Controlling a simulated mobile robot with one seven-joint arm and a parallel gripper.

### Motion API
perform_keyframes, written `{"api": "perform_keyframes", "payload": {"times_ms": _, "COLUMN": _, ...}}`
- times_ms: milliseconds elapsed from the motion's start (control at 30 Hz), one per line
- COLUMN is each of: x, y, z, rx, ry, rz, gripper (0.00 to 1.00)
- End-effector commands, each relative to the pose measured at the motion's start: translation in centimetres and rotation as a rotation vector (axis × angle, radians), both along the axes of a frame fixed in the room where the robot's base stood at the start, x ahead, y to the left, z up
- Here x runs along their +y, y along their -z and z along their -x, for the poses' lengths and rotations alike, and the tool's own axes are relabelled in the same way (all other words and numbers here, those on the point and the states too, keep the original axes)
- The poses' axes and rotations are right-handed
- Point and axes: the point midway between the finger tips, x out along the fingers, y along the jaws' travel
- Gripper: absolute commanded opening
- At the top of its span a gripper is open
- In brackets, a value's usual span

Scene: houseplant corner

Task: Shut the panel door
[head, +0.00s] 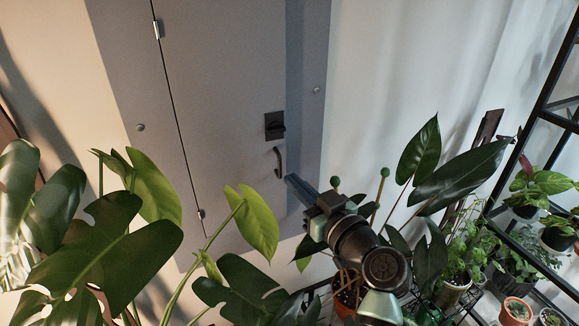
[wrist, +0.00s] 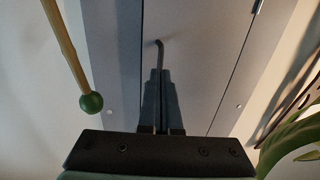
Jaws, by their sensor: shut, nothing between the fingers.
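The grey panel door (head: 225,75) is on the wall in the head view, with hinges along its left edge. It has a black latch (head: 274,125) and, below that, a dark curved handle (head: 279,160). A dark strip, like a shadow, runs along its right edge; I cannot tell whether the door is flush or slightly ajar. My gripper (head: 289,180) is shut and empty, its tips close to the handle's lower end. In the wrist view the fingers (wrist: 160,75) point at the handle (wrist: 158,50) and cover its lower part; contact is unclear.
A large leafy plant (head: 95,255) fills the lower left, in front of the panel's lower part. Another dark-leaved plant (head: 420,150) with green-tipped stakes (head: 384,173) stands close around my wrist. Potted plants on a black shelf (head: 535,125) stand at right.

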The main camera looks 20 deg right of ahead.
Motion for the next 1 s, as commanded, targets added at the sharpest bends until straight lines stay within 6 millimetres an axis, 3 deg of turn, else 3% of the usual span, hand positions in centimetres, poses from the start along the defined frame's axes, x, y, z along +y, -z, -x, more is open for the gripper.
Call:
{"api": "perform_keyframes", "payload": {"times_ms": 300, "x": 0.4, "y": 0.0, "z": -2.7, "rx": 0.000, "ry": 0.001, "rz": 0.000, "gripper": 0.00}}
{"api": "perform_keyframes", "payload": {"times_ms": 767, "x": 0.4, "y": 0.2, "z": -2.9, "rx": -0.001, "ry": 0.001, "rz": 0.001, "gripper": 0.00}}
{"api": "perform_keyframes", "payload": {"times_ms": 1000, "x": 0.0, "y": 0.6, "z": -4.0, "rx": -0.003, "ry": 0.000, "rz": 0.001, "gripper": 0.00}}
